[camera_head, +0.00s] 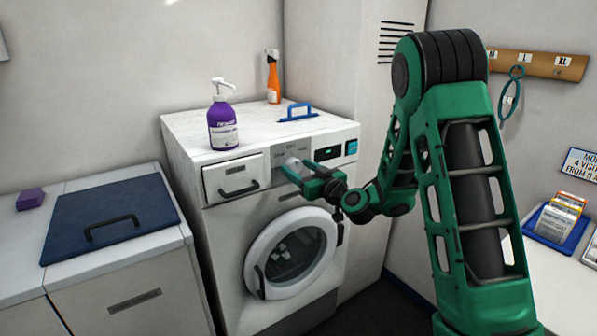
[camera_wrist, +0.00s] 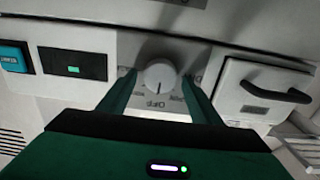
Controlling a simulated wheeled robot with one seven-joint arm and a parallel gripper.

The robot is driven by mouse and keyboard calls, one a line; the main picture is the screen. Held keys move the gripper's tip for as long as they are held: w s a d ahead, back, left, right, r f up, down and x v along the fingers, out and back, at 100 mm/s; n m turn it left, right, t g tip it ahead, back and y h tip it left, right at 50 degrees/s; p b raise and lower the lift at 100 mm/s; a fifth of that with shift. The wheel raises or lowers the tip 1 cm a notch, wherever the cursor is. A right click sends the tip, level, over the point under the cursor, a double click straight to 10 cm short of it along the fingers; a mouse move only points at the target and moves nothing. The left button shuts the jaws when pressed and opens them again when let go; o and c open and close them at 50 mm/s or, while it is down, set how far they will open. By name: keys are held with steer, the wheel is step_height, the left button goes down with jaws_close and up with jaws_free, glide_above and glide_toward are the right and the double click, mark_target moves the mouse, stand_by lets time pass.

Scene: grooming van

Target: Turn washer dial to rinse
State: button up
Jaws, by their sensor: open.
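The washer (camera_head: 235,225) is white and stands against the back wall with its round door (camera_head: 290,253) shut. Its dial (camera_wrist: 159,76) is a round pale knob on the front control panel; the head view shows it small and partly behind my fingers (camera_head: 291,162). My gripper (camera_wrist: 158,84) is open, with one finger on each side of the dial. I cannot tell whether either finger touches it. In the head view my gripper (camera_head: 299,171) is at the panel.
A drawer with a dark handle (camera_head: 232,180) is beside the dial, and a small display (camera_head: 327,154) and blue button (camera_head: 351,147) are on its other side.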

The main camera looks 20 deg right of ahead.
steer(key=c, duration=1)
steer(key=shift+m, duration=0.4)
steer(key=m, duration=0.3)
steer(key=shift+d+m, duration=0.15)
steer(key=shift+m, duration=0.15)
steer(key=shift+d+f+m, duration=0.1)
steer(key=shift+f+m, duration=0.05)
steer(key=shift+m, duration=2.05)
steer(key=o, duration=1)
